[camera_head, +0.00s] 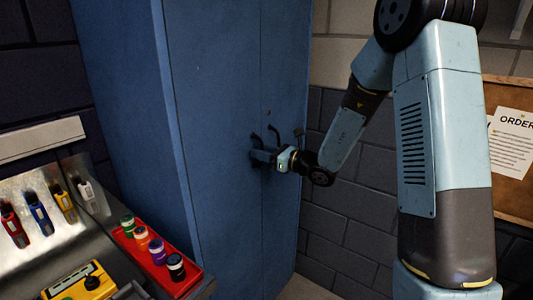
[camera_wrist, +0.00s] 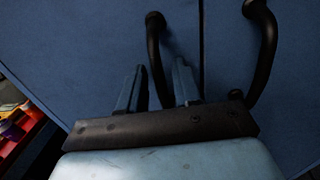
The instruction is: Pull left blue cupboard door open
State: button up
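The blue cupboard stands in the middle of the head view. Its left door (camera_head: 220,120) looks shut, flush with the right door (camera_head: 285,95) at a thin seam. In the wrist view the left door's curved black handle (camera_wrist: 155,50) lies between my two fingers. My gripper (camera_wrist: 158,85) is open around this handle, with a gap visible on each side; firm contact cannot be seen. The right door's black handle (camera_wrist: 266,50) is outside my fingers, to the right. In the head view my gripper (camera_head: 262,157) is at the door front, partly covering the handles.
A red tray (camera_head: 190,282) with several coloured jars is on the workbench (camera_head: 100,232) at the lower left, in front of the cupboard. Coloured tools hang on a metal panel (camera_head: 45,255). A brick wall (camera_head: 350,235) and a cork board (camera_head: 515,190) are on the right.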

grip_shut()
dwell(0.4)
